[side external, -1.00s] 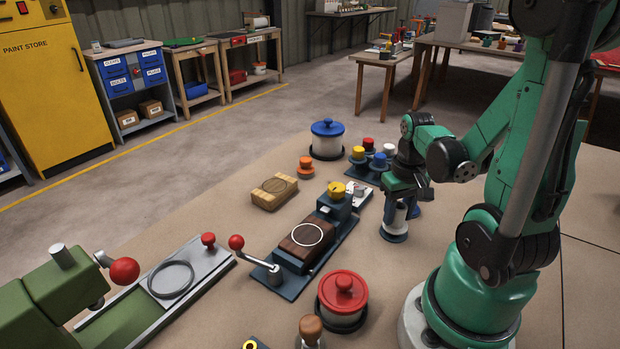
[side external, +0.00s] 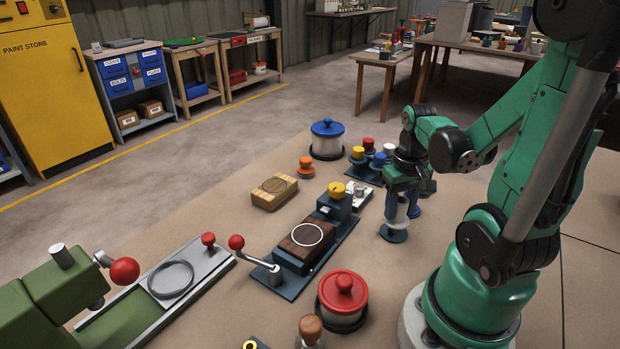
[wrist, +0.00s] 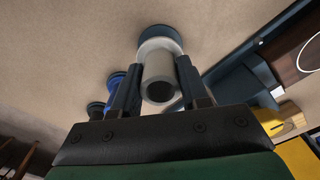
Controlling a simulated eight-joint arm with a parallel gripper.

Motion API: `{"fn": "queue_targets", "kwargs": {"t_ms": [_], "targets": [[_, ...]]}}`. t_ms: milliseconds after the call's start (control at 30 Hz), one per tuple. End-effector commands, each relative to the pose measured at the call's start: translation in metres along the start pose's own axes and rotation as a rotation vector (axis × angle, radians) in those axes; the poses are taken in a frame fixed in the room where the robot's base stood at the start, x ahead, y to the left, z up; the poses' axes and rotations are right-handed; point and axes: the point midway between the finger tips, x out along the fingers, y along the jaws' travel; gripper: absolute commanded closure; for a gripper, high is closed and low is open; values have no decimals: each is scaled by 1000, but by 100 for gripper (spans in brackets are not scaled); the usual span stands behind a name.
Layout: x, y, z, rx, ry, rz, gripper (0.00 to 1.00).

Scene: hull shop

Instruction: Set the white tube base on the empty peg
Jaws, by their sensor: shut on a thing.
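My gripper (side external: 400,212) points down at the right of the bench, its fingers on either side of the white tube base (side external: 398,215). In the wrist view the tube (wrist: 158,75) sits between the two fingers (wrist: 158,88), its dark round opening towards the camera. A dark blue round disc (side external: 393,234) is below the tube; it also shows beyond the tube in the wrist view (wrist: 161,33). I cannot tell whether tube and disc touch. A dark stand with yellow, red and blue knobs (side external: 368,162) is just behind, partly hidden by my arm. I cannot make out an empty peg.
A blue part (side external: 414,209) stands close to the right of my gripper. A dark fixture with a wooden block (side external: 305,240) and a yellow knob lies to the left. A blue-lidded jar (side external: 327,140) and a red-lidded jar (side external: 342,300) stand behind and in front.

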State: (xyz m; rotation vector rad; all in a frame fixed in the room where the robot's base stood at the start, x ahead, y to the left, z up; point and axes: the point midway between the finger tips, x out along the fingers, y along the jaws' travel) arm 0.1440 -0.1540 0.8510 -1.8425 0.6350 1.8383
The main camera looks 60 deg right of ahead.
Motion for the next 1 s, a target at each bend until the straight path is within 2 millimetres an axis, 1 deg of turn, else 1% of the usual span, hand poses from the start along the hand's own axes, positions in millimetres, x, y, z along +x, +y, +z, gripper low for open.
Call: {"fn": "queue_targets", "kwargs": {"t_ms": [267,1000], "targets": [[2,0,0,0,0,0,100],[17,0,0,0,0,0,100]]}}
